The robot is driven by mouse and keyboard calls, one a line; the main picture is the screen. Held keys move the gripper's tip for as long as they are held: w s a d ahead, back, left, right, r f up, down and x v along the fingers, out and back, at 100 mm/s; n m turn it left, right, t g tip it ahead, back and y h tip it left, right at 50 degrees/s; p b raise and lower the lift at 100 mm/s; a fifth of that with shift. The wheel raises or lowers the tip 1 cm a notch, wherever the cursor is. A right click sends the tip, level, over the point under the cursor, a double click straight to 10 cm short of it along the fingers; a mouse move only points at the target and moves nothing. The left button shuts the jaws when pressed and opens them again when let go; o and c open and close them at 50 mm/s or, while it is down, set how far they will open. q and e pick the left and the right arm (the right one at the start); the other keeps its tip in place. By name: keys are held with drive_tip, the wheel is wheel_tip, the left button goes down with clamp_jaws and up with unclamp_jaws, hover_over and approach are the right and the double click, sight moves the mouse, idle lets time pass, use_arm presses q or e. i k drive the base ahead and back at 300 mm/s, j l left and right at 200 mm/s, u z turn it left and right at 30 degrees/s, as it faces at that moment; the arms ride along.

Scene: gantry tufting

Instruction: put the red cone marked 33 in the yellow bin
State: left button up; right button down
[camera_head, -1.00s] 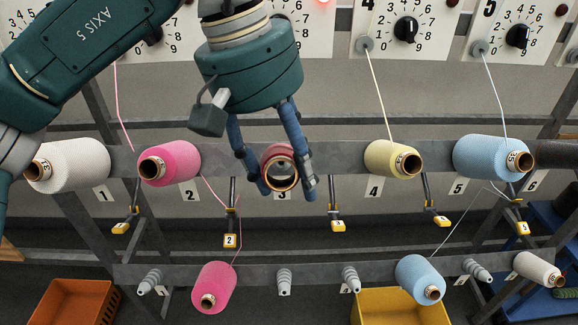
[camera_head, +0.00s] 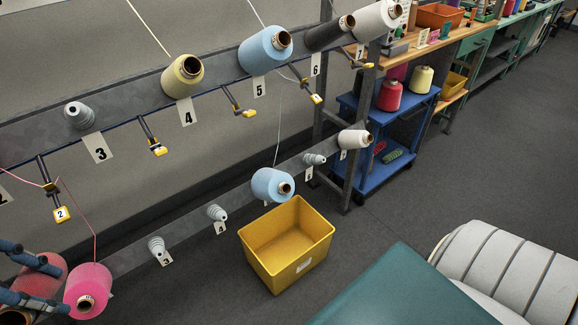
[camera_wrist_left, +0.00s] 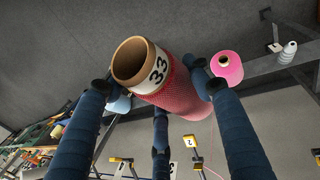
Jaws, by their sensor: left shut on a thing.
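The red cone marked 33 shows clearly in the left wrist view (camera_wrist_left: 182,97), with its brown tube end and the number label toward the camera. My left gripper (camera_wrist_left: 150,95) is shut around it, with blue-wrapped fingers on its sides. In the head view the left gripper (camera_head: 22,285) and the red cone (camera_head: 40,277) are at the lower left edge, partly cut off, beside a pink cone. The yellow bin (camera_head: 289,277) stands on the floor at the middle and looks empty. My right gripper is not in view.
The creel rack holds a pink cone (camera_head: 88,290), a yellow cone (camera_head: 183,76), a blue cone (camera_head: 265,50) and a lower blue cone (camera_head: 268,184) above the bin. Peg 3 (camera_head: 79,115) is bare. A blue cart (camera_head: 385,175) stands right.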

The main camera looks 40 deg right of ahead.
sight(276, 250)
drive_tip(key=j+z, duration=0.15)
drive_tip(key=z, duration=0.25)
drive_tip(key=j+z, duration=0.15)
drive_tip(key=z, duration=0.25)
drive_tip(key=j+z, duration=0.1)
drive_tip(key=z, duration=0.25)
